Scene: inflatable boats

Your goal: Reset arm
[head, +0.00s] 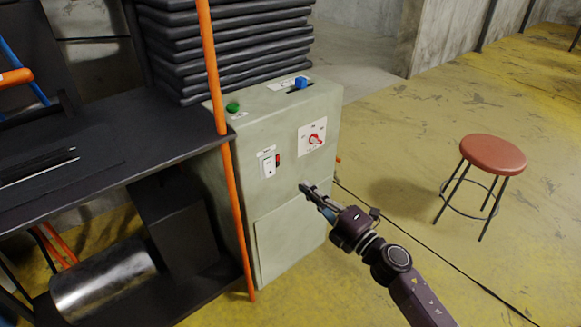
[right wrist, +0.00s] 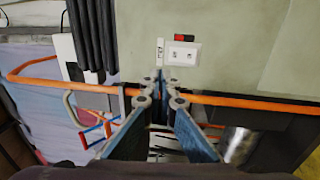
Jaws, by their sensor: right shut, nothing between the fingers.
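My right gripper (head: 309,190) reaches in from the lower right in the head view. It is shut and empty, in front of the pale green control cabinet (head: 290,218), below its red rotary switch (head: 316,139). I cannot tell whether the fingertips touch the cabinet. In the right wrist view the closed fingers (right wrist: 160,80) point toward the cabinet's front panel, below a white outlet plate (right wrist: 182,54) with a red switch (right wrist: 184,38). My left gripper is not in view.
A green button (head: 233,107) and a blue knob (head: 301,82) sit on the cabinet top. An orange pole (head: 237,215) stands at its left, beside a dark workbench (head: 165,135). A red stool (head: 493,154) stands on the right. The yellow floor between is clear.

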